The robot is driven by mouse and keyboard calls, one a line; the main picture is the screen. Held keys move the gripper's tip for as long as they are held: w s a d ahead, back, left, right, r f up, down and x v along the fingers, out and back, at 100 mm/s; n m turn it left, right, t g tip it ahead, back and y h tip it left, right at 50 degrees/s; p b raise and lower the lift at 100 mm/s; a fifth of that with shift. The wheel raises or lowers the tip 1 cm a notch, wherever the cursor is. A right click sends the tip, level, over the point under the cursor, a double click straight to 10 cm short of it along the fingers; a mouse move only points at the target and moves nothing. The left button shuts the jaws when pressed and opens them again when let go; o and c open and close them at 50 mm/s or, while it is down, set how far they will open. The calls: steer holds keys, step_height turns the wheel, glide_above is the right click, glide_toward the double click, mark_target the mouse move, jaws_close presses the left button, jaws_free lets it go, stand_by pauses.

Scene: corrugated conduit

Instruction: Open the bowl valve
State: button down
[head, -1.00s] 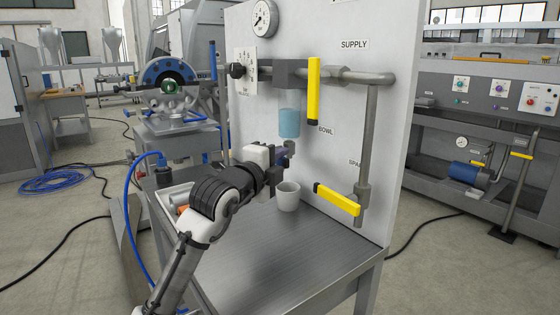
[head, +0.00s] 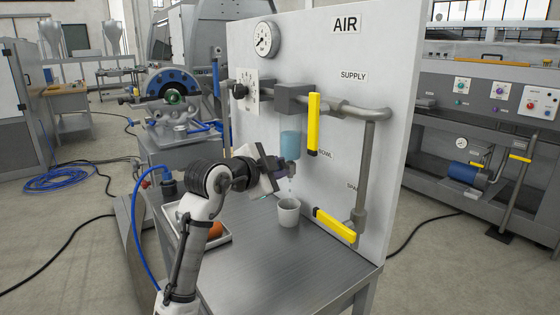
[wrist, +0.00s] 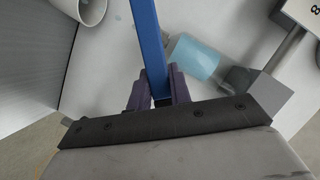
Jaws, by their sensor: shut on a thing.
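The clear bowl (head: 290,145) with light blue liquid hangs on the panel under the pipe, beside the BOWL label. It also shows in the wrist view (wrist: 195,58). My gripper (head: 278,165) is just below and left of the bowl, tilted. In the wrist view, its purple fingers (wrist: 160,88) are shut on a long blue lever (wrist: 150,40). The valve body behind the lever is mostly hidden. Small drops (head: 291,188) show between the bowl and the white cup (head: 287,212) standing under it. Drops also show near the cup (wrist: 85,8) in the wrist view.
A yellow upright lever (head: 313,125) and a yellow lower lever (head: 335,226) are on the pipework to the right. A tray (head: 226,238) with an orange item (head: 216,230) lies left on the metal table (head: 270,262). The table's front is clear.

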mark_target(286, 157)
steer(key=r+n+p, duration=0.1)
steer(key=p, duration=0.1)
steer(key=w+n+g+p, duration=0.1)
steer(key=p, duration=0.1)
steer(key=shift+w+a+r+n+g+h, duration=0.1)
steer(key=shift+a+r+n+g+h, duration=0.2)
steer(key=shift+a+r+n, duration=0.1)
steer(key=n+p, duration=0.1)
steer(key=w+g+p, duration=0.1)
steer(key=shift+a+r+n+p, duration=0.25)
steer(key=shift+a+n+p, duration=0.1)
steer(key=shift+n, duration=0.05)
steer(key=shift+w+a+n+g+h+p, duration=0.45)
steer(key=shift+n+p, duration=0.25)
steer(key=shift+p, duration=0.25)
steer(key=shift+w+a+f+n+g+p, duration=0.15)
steer(key=shift+w+n+g+p, duration=0.1)
steer(key=shift+n+g+p, duration=0.3)
steer(key=c, duration=1.3)
jaws_free()
